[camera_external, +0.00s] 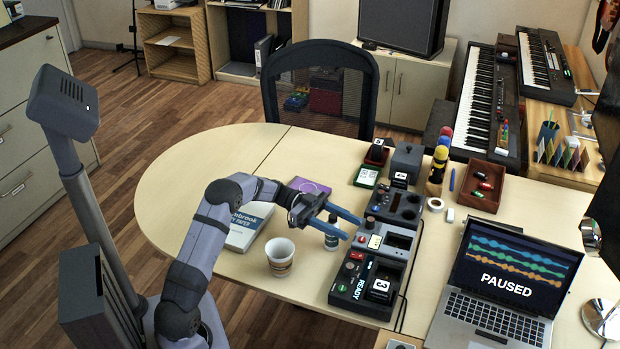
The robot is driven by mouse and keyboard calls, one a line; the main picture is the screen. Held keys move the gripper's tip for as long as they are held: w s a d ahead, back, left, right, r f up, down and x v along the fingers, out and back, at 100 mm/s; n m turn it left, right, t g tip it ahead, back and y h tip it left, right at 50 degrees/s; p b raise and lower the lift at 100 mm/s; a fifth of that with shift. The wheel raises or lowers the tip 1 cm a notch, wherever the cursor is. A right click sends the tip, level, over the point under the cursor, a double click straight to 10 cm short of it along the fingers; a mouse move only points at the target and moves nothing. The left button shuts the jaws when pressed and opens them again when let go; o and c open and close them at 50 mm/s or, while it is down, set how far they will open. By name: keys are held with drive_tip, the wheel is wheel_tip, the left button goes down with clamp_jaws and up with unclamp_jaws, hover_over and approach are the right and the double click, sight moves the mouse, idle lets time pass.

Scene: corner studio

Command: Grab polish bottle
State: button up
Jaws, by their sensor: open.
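A small bottle (331,242) with a dark cap and a greenish body stands on the table, just left of the black device row. I take it to be the polish bottle; its label is too small to read. My gripper (354,228) is open, with its two blue fingers reaching to the right. The fingers appear at the bottle's upper part, one on each side in the picture. The near finger hides part of the bottle. I cannot tell whether either finger touches it.
A paper cup (280,258) stands left of the bottle, near a white paper pack (248,226). A purple-edged item (309,187) lies behind my gripper. A laptop (505,285) is at right. The table's left end is clear.

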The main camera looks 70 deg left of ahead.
clamp_jaws()
drive_tip(key=shift+r, duration=0.15)
wheel_tip(320, 180, up, 28)
drive_tip(key=p, duration=0.1)
idle(0.6)
